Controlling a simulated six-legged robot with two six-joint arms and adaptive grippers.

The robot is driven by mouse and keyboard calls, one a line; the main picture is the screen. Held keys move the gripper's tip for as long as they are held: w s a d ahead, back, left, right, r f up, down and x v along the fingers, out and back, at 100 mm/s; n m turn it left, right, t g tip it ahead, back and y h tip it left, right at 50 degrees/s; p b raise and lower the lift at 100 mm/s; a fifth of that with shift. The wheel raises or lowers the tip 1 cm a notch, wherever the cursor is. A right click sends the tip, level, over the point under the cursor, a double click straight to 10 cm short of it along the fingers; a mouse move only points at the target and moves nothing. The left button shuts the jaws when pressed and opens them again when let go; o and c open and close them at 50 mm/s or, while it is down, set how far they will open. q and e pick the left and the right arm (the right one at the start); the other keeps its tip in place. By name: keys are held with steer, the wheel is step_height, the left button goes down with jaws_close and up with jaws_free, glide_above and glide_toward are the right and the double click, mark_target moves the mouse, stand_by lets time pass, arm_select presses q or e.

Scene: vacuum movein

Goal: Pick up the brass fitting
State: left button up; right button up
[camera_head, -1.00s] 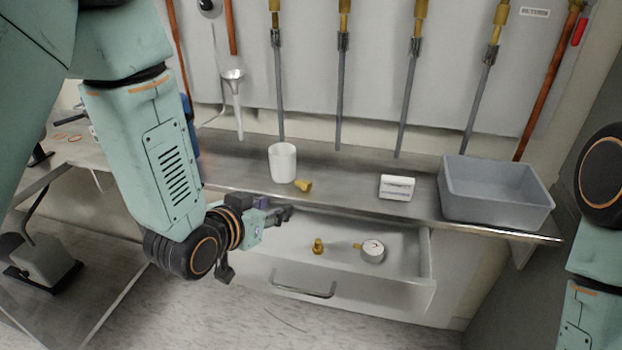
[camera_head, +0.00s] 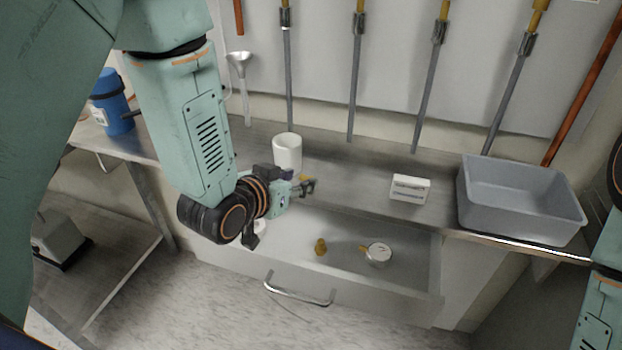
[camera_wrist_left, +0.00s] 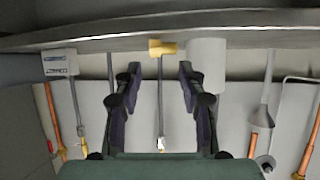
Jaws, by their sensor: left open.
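A brass fitting (camera_head: 308,178) lies on the steel counter beside the white cup (camera_head: 288,151), mostly hidden behind my left gripper in the head view. In the left wrist view this fitting (camera_wrist_left: 162,47) shows between and beyond the fingers, with the cup (camera_wrist_left: 207,65) to its right. My left gripper (camera_head: 310,187) is open and empty; its parted fingers also show in the left wrist view (camera_wrist_left: 160,75). A second brass fitting (camera_head: 320,247) stands in the open drawer (camera_head: 345,282). My right gripper is out of view.
A round gauge (camera_head: 378,253) lies in the drawer. A small white box (camera_head: 410,188) and a grey bin (camera_head: 520,205) are on the counter to the right. A funnel (camera_head: 240,75) and several grey pipes are at the back wall. The counter between cup and box is clear.

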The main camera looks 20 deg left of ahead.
mark_target(308, 177)
arm_select(q)
steer(key=x, duration=0.5)
steer(key=shift+w+a+f+b, duration=0.2)
steer(key=shift+a+f+b, duration=0.05)
steer(key=shift+f+b, duration=0.1)
steer(key=shift+w, duration=0.15)
steer(key=shift+d+r, duration=0.2)
steer(key=shift+d, duration=0.05)
steer(key=shift+w+a+f, duration=0.1)
steer(key=shift+a+f, duration=0.05)
steer(key=shift+f, duration=0.05)
steer(key=c, duration=0.4)
steer(key=shift+r, duration=0.15)
jaws_close()
steer(key=shift+r, duration=0.15)
step_height(308, 177, up, 10)
steer(key=p, duration=0.2)
